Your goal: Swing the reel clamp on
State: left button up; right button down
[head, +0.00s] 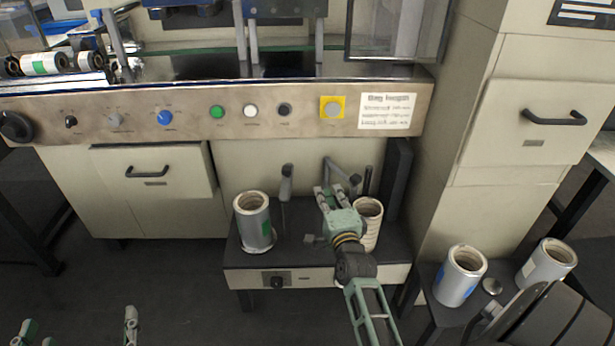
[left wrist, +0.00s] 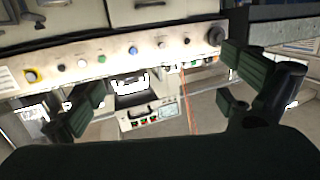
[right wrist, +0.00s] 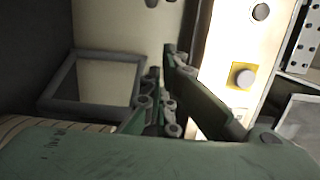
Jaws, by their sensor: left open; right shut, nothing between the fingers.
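A grey upright lever (head: 286,183) stands behind the silver reel with a green label (head: 254,222) on the low dark stand. A second grey lever arm with a dark end (head: 342,172) rises behind the tan reel (head: 368,222); I cannot tell surely which is the reel clamp. My right gripper (head: 327,196) is shut and empty, left of the tan reel and just in front of that second arm; contact cannot be told. Its fingers show together in the right wrist view (right wrist: 170,90). My left gripper (head: 78,328) is open and empty at the lower left, away from the stand.
The stand (head: 236,262) has a drawer front with a dark knob. The control panel (head: 290,112) runs above it. A tall cabinet (head: 490,140) stands at the right, with two more reels on a dark table (head: 425,285). The floor left of the stand is clear.

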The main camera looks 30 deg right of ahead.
aim_at(287, 177)
pick_arm(q)
jog(key=s+r+t+h+b, duration=0.1)
jog(key=s+r+t+h, duration=0.1)
jog(key=r+t, duration=0.3)
jog(key=s+r+t+h+b, duration=0.1)
jog(key=s+r+t, duration=0.3)
jog(key=r, duration=0.7)
jog(key=shift+s+d+r+t+h+b, duration=0.25)
jog(key=shift+t+h+b, duration=0.2)
jog(key=shift+b, duration=0.35)
pick_arm(e)
jog(key=w, duration=1)
pick_arm(q)
jog(key=shift+s, duration=0.15)
pick_arm(e)
jog(key=shift+w+y, duration=0.1)
jog(key=shift+y, duration=0.2)
